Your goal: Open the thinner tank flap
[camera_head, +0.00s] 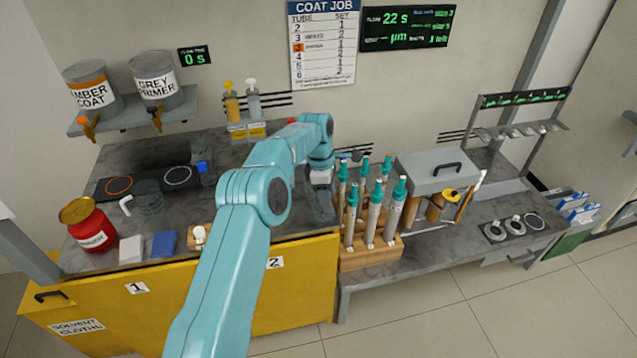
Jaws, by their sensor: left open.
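A grey box with a lid and a black handle (432,178) stands on the right bench, its lid looking shut. A red can (91,232) with a brass-coloured lid (77,211) stands at the far left. Its label is too small to read, and I cannot tell from markings which of the two is the thinner tank. My left arm reaches over the yellow cabinet. My right gripper is out of view.
A wooden rack (372,252) of teal-capped rods stands close in front of my left gripper. Amber coat (90,92) and grey primer (157,84) tanks sit on a wall shelf. Round holders (515,226) lie right of the grey box. The floor in front is clear.

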